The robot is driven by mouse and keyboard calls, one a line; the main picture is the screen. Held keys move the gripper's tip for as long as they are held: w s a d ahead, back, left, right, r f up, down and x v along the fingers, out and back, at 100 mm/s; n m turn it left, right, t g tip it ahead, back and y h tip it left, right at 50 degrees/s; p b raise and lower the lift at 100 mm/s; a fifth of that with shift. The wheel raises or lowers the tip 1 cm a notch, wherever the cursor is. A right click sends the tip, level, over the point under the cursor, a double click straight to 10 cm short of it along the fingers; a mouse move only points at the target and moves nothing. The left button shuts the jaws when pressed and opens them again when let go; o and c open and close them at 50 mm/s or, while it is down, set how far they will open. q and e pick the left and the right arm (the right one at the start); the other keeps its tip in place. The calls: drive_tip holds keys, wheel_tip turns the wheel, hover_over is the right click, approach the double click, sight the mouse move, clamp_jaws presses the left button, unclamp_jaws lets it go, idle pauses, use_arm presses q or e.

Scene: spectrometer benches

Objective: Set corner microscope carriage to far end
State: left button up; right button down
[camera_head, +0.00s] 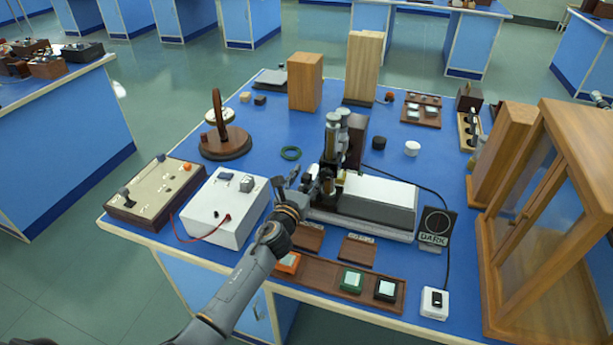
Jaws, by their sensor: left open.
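The microscope (334,137), with upright metallic tubes and a dark body, stands near the middle of the blue-topped bench. It is at the left end of a long, low instrument with a white-topped grey housing (378,199). My left gripper (305,187) is open at the microscope's lower front, close to its small metal parts. I cannot tell whether it touches them. My gripper and wrist hide part of the carriage and its base. My right gripper does not show.
A white box (225,207) and a switch panel (156,192) stand left of my arm. A tray of coloured blocks (330,276) lies along the front edge. A dark "DARK" sign (436,226) and a wooden glazed cabinet (548,215) stand right. A round wooden stand (226,146) is behind left.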

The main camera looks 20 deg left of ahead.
use_arm(q)
clamp_jaws()
drive_tip(key=shift+d, duration=0.1)
drive_tip(key=d+b, duration=0.1)
drive_tip(key=d, duration=0.5)
drive_tip(key=d+b, duration=0.1)
drive_tip(key=d, duration=0.4)
drive_tip(key=d+b, duration=0.1)
drive_tip(key=d, duration=0.5)
drive_tip(key=shift+s+d, duration=0.3)
unclamp_jaws()
drive_tip(key=shift+d, duration=0.15)
drive_tip(key=s, duration=1.2)
drive_tip(key=shift+a, duration=0.25)
